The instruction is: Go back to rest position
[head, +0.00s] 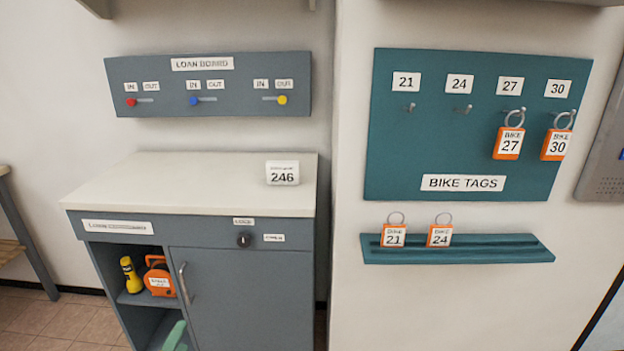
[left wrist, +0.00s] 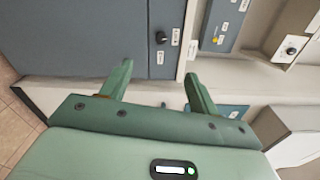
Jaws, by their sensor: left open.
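My left gripper shows as a green tip (head: 175,337) at the bottom edge of the head view, low in front of the grey cabinet (head: 240,300). In the left wrist view its two green fingers are spread apart (left wrist: 158,70), with nothing between them. The cabinet front (left wrist: 80,40) lies beyond the fingers there. I see no contact with the cabinet. My right gripper is in neither view.
The cabinet has a white top (head: 190,180) with a "246" sign (head: 282,173), a black knob (head: 243,240), a handle (head: 184,284), and open shelves holding a yellow torch (head: 131,275) and orange case (head: 160,277). Bike tags hang on the teal board (head: 430,130) and stand on the ledge (head: 457,256).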

